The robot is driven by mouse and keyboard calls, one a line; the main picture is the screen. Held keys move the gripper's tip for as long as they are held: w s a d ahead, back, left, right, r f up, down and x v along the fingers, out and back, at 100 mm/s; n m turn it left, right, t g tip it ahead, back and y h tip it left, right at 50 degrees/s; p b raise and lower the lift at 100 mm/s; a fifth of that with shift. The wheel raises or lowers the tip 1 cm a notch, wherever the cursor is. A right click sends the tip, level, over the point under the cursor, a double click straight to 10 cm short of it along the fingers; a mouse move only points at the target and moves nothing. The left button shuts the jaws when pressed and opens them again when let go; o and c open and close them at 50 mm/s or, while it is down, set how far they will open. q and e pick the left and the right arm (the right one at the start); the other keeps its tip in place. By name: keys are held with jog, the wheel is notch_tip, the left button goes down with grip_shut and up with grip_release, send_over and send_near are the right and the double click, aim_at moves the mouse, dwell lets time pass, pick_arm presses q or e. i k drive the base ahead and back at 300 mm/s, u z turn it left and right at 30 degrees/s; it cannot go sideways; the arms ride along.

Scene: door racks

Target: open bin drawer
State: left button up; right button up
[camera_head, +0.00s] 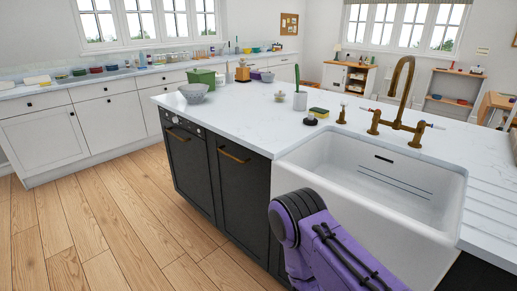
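The dark island front has a panel (240,194) with a brass bar handle (234,155) along its top; it may be the bin drawer, though nothing marks it as one. It sits flush and looks shut. To its left is another dark panel (189,175) with a brass handle (177,135) and small controls above. A purple and black link of my arm comes in from the bottom right and covers part of the island front below the sink. Neither of my grippers shows, so their state is hidden.
A white sink (375,185) with a brass tap (401,95) is set into the white island worktop (255,108). A green box (201,76) and a grey bowl (193,93) stand on its far end. Wooden floor (110,225) is clear left of the island. White cabinets (42,140) line the wall.

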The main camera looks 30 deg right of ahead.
aim_at(241, 176)
jog(key=z, duration=0.85)
jog(key=i, duration=0.85)
jog(key=z, duration=0.85)
